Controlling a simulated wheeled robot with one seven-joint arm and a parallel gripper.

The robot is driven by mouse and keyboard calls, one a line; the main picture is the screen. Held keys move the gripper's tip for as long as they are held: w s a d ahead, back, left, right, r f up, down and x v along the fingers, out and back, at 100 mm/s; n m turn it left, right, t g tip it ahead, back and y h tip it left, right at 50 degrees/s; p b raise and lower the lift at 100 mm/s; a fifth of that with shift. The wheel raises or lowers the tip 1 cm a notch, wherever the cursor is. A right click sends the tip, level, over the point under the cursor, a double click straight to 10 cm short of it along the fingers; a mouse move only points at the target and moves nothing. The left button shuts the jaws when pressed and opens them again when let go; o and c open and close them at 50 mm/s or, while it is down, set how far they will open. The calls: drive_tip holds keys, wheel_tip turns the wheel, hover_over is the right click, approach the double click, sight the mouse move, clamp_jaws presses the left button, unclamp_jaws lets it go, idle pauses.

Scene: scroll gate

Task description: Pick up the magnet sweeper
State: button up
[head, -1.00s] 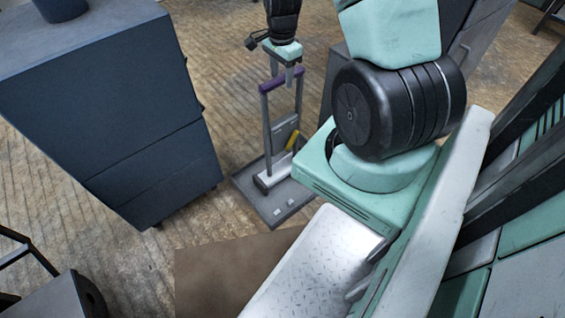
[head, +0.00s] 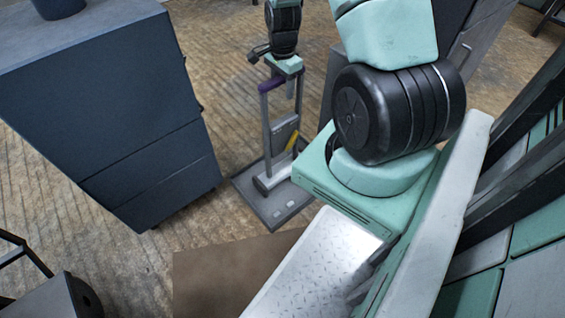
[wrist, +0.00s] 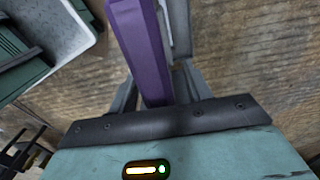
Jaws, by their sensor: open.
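The magnet sweeper shows a purple handle bar (head: 271,84) on top, a grey upright frame and a silver cylindrical head (head: 272,180) low down. It stands upright on a dark grey base plate (head: 280,212). My gripper (wrist: 155,78) is open, with the purple handle (wrist: 141,45) running between its two fingers in the wrist view. I cannot tell whether either finger touches the handle. In the head view my gripper body hides the handle's right part.
A dark blue cabinet (head: 105,110) stands to the left of the sweeper. A grey cabinet (head: 462,55) stands behind my arm. A yellow piece (head: 291,143) shows beside the sweeper's frame. Open wooden floor (head: 235,90) lies between the blue cabinet and the sweeper.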

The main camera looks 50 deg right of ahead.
clamp_jaws()
idle(0.3)
